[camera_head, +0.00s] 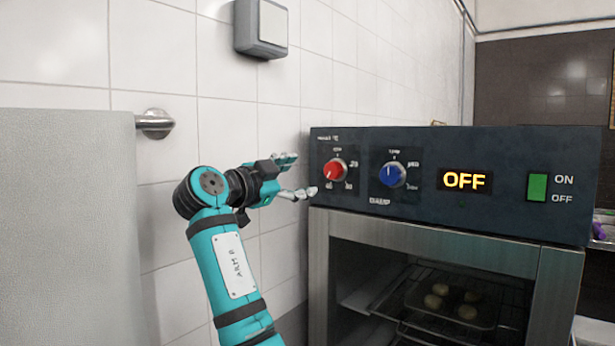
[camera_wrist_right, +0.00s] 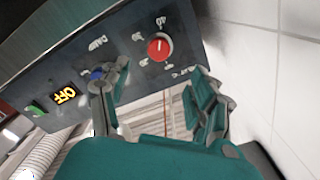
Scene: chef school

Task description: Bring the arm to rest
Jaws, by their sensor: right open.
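My right arm (camera_head: 232,266) is raised in front of the oven, at the left end of its control panel (camera_head: 440,160). My right gripper (camera_head: 297,176) is open and empty, its fingers pointing right toward the red knob (camera_head: 335,170). In the right wrist view the two fingers of the gripper (camera_wrist_right: 160,100) are spread apart, with the red knob (camera_wrist_right: 160,47) beyond and between them. One finger partly covers the blue knob (camera_wrist_right: 97,73). I cannot tell the exact gap between the fingers and the panel. My left gripper is not in view.
The oven display (camera_head: 464,180) reads OFF, beside a green switch (camera_head: 537,187). Behind the glass door, several pale round pieces (camera_head: 440,290) lie on a rack tray. A grey panel (camera_head: 65,230) stands at the left. A tiled wall (camera_head: 150,50) is close behind the arm, with a wall box (camera_head: 262,28) above.

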